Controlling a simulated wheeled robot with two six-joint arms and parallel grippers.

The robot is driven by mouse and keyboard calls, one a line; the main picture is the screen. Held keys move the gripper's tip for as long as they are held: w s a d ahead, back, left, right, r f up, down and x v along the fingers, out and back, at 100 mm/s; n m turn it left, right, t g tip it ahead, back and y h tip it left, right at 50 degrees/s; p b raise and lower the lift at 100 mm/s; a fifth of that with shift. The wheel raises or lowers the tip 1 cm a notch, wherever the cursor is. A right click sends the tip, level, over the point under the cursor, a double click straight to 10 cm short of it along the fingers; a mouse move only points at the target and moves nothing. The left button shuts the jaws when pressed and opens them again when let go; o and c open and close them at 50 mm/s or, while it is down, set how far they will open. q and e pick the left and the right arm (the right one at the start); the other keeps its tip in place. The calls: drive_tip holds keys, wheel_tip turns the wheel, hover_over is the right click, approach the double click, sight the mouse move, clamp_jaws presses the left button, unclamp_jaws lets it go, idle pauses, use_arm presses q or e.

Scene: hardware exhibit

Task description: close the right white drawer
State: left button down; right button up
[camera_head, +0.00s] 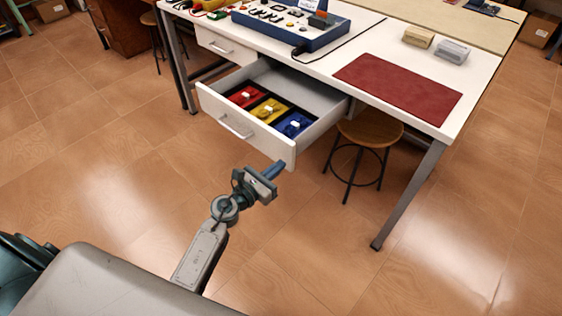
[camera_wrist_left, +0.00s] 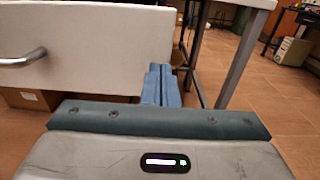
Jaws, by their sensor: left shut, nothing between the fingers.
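The right white drawer (camera_head: 262,134) is pulled well out from under the white table, with its front panel facing me. Its handle (camera_head: 236,127) is a grey bar, which also shows at the left of the left wrist view (camera_wrist_left: 22,60). Red, yellow and blue trays (camera_head: 269,110) with small parts lie inside. My left gripper (camera_head: 274,170) is shut and empty, its blue fingers at the lower right corner of the drawer front. In the left wrist view the fingers (camera_wrist_left: 161,86) point at the panel's right end (camera_wrist_left: 110,35); I cannot tell whether they touch. My right gripper is not in view.
The left drawer (camera_head: 212,42) looks shut. The white table (camera_head: 365,45) carries a blue board (camera_head: 290,27), a red mat (camera_head: 398,86) and two small blocks. A wooden stool (camera_head: 369,128) stands under the table, right of the open drawer. The floor in front is clear.

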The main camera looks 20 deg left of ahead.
use_arm(q)
drive_tip(key=shift+x, duration=0.9)
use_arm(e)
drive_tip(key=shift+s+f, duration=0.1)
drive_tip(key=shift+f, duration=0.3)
